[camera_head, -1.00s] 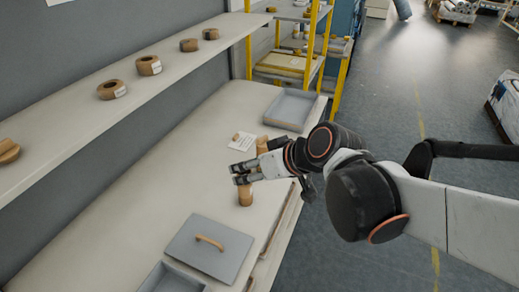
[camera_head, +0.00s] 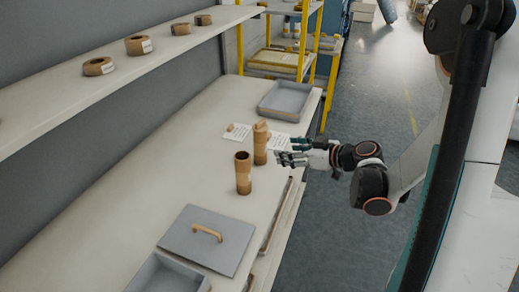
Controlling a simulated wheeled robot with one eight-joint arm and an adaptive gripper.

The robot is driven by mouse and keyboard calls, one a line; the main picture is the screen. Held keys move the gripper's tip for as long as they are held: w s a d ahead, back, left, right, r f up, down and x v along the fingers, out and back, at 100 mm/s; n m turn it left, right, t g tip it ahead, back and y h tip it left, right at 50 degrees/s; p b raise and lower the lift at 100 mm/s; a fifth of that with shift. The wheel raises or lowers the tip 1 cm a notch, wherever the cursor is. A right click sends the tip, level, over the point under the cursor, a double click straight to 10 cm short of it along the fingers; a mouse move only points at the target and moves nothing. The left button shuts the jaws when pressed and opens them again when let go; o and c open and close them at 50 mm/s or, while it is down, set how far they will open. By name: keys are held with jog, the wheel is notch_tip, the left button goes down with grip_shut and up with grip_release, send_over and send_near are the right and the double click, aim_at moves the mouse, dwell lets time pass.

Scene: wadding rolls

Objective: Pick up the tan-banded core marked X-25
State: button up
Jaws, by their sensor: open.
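Two brown cores stand upright on the bench. The nearer core (camera_head: 243,175) shows an open hollow top. The farther core (camera_head: 260,150) has a tan piece at its top that looks slightly tilted. I cannot read any marking on either, so I cannot tell which is X-25. My gripper (camera_head: 281,157) is open and empty, to the right of the farther core with its fingers pointing left towards it. A small gap seems to separate them, but the exact distance is unclear.
White paper cards (camera_head: 237,132) lie by the cores, one with a small tan piece. A grey tray (camera_head: 284,98) stands behind. A grey lid (camera_head: 207,240) with a wooden handle and another tray (camera_head: 165,275) are in front. A shelf (camera_head: 100,98) holds several brown rolls.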

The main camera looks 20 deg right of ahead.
aim_at(266, 146)
jog(key=b+x, duration=0.1)
jog(key=x, duration=0.6)
jog(key=shift+w+d+f+b, duration=0.1)
jog(key=shift+w+f+b, duration=0.1)
jog(key=shift+b, duration=0.2)
jog(key=shift+r+b+x, duration=0.15)
jog(key=shift+b+x, duration=0.4)
jog(key=shift+x, duration=1.05)
jog(key=shift+r+b+x, duration=0.15)
jog(key=shift+b+x, duration=0.4)
jog(key=shift+x, duration=1.05)
jog(key=shift+w, duration=0.15)
jog(key=shift+r, duration=0.1)
jog(key=shift+c, duration=0.6)
jog(key=c, duration=1)
